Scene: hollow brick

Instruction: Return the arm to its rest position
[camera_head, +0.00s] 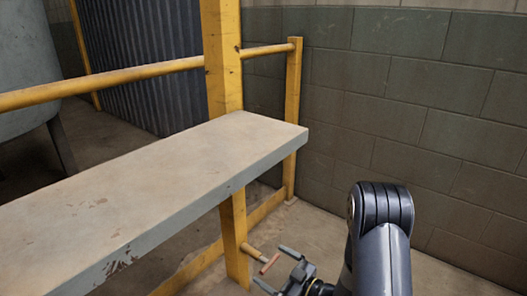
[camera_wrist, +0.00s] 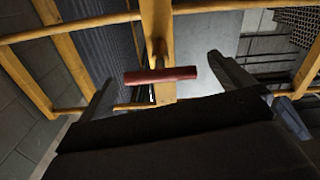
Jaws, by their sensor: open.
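My gripper (camera_head: 270,268) is low in the head view, below the right end of a worn shelf. Its two fingers are spread apart with nothing held between them. In the wrist view the fingers stand at left and right, with a red handle bar (camera_wrist: 160,76) lying across the gap. The bar sits on a short stem that comes from a yellow post (camera_wrist: 157,30). The red bar (camera_head: 269,264) also shows in the head view, between or just ahead of the fingertips. How far it is from them I cannot tell. My arm rises at the lower right.
A grey shelf slab (camera_head: 150,180) with chipped edges spans the left and middle. Yellow posts and rails (camera_head: 222,60) stand behind and under it. A block wall (camera_head: 420,110) closes the right side. A grey tank (camera_head: 22,75) stands far left. Some floor is clear near the wall.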

